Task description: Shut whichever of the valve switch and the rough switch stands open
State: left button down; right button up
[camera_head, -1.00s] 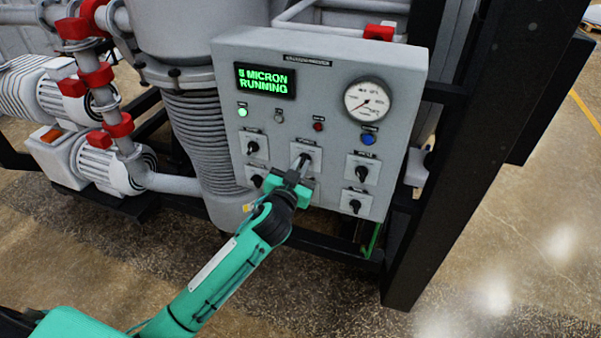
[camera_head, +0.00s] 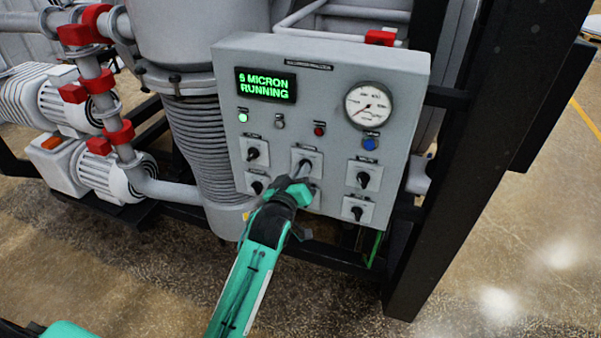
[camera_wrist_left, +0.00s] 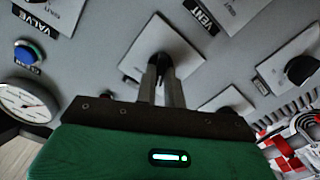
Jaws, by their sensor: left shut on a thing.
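The grey control panel (camera_head: 330,130) carries several black knobs on pale plates. My left gripper (camera_head: 302,178) is shut on the upper middle switch (camera_head: 303,158), whose plate also shows in the left wrist view (camera_wrist_left: 165,45). The jaws (camera_wrist_left: 160,78) stand together over its knob and hide most of it. Its label cannot be read. In the left wrist view a VALVE label (camera_wrist_left: 30,18) marks the valve switch, which in the head view is the upper right knob (camera_head: 363,179). I cannot read a rough label. My right gripper is out of view.
A lit display (camera_head: 265,85) reads "5 MICRON RUNNING". A round gauge (camera_head: 369,105), a green lamp (camera_head: 243,118) and a blue button (camera_head: 370,144) are on the panel. A black frame post (camera_head: 460,150) stands close at the right. Pumps (camera_head: 75,160) stand left.

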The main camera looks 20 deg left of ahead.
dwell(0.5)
pick_arm(q)
jog(key=c, duration=1.5)
grip_release()
jog(key=shift+s, duration=0.1)
jog(key=s+b, duration=0.4)
jog(key=s, duration=0.9)
jog(key=shift+s+a+b, duration=0.25)
jog(key=shift+s+b, duration=0.05)
